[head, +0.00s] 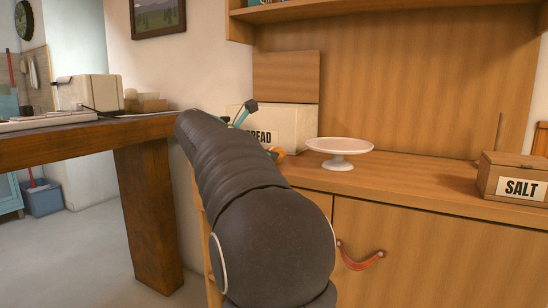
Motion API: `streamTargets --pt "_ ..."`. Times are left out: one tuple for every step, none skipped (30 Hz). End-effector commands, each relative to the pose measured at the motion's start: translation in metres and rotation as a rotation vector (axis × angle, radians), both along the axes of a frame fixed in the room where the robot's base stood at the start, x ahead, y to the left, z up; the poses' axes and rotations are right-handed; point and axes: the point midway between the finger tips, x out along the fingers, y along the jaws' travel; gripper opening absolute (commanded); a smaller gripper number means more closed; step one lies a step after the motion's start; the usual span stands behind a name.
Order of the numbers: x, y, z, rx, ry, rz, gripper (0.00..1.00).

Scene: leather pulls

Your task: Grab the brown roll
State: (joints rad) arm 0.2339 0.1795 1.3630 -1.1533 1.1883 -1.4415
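My dark arm reaches away from the camera and covers much of the middle. Only part of my gripper (246,113) shows beyond it, a teal finger piece with a dark tip in front of the bread box (292,128). The rest of the gripper is hidden behind the arm, so its opening does not show. A small orange-brown rounded thing (277,153) peeks out at the arm's right edge, low in front of the bread box. It is too small and covered to tell whether it is the brown roll. No other roll is visible.
A white cake stand (339,147) stands empty right of the bread box on the wooden counter (420,184). A salt box (515,176) is at the far right. Clear counter lies between them. A cabinet door with a leather pull (360,257) is below, and a dark table (60,143) at left.

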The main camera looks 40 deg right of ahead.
Motion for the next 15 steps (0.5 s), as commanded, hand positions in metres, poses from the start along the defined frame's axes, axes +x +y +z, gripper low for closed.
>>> streamTargets --pt "0.000 -0.002 -0.001 0.000 0.000 0.000 0.73" --pt "0.001 -0.003 -0.001 0.000 0.000 0.000 0.73" --pt "0.001 -0.004 -0.002 0.000 0.000 -0.001 0.73" --pt "0.002 -0.006 -0.004 0.000 0.001 -0.002 0.73" --pt "0.003 -0.009 -0.005 0.000 0.001 -0.002 0.73" --pt "0.004 -0.013 -0.007 0.001 0.001 -0.003 0.73" --pt "0.005 -0.017 -0.009 0.001 0.001 -0.003 0.73" --pt "0.006 -0.020 -0.010 0.000 0.001 -0.002 0.73" --pt "0.008 -0.025 -0.013 0.001 0.001 -0.003 0.73" --pt "0.009 -0.029 -0.015 0.001 0.002 -0.004 0.73" --pt "0.010 -0.034 -0.017 0.001 0.002 -0.004 0.73" --pt "0.011 -0.038 -0.019 0.001 0.001 -0.003 0.73" --pt "0.011 -0.041 -0.020 0.001 0.001 -0.003 0.73" --pt "0.012 -0.043 -0.020 0.000 0.001 -0.002 0.73" --pt "0.012 -0.046 -0.021 0.000 0.001 -0.002 0.73"
